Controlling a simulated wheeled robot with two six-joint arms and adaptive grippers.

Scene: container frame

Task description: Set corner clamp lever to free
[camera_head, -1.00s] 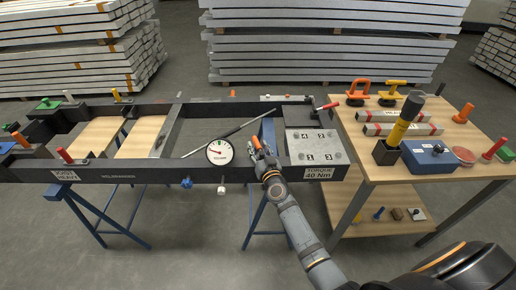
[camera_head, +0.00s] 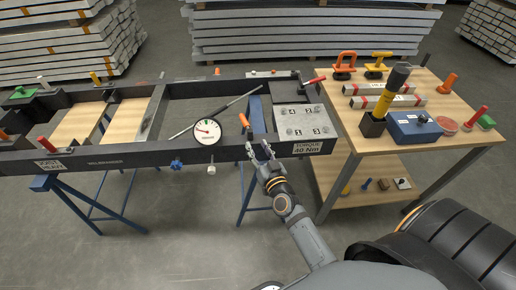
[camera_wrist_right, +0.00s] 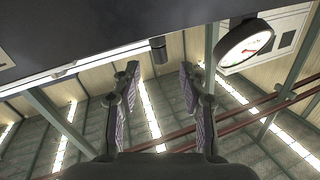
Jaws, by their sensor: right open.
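A black container frame (camera_head: 120,157) lies on blue trestles. A lever with a red handle (camera_head: 315,80) is at its back right corner, and another red handle (camera_head: 43,143) stands at the front left. An orange handle (camera_head: 244,119) stands at the front rail near the gauge. I cannot tell which is the named clamp lever. My right gripper (camera_head: 260,150) is open and empty, at the front rail below the orange handle. In the right wrist view its two fingers (camera_wrist_right: 159,82) are spread apart, with a dark rail (camera_wrist_right: 100,35) above. My left gripper is out of view.
A round gauge (camera_head: 207,131) is on the front rail, also in the wrist view (camera_wrist_right: 243,42). A numbered plate (camera_head: 303,123) is at the frame's right end. A wooden bench (camera_head: 345,125) with tools stands at right. The floor in front is clear.

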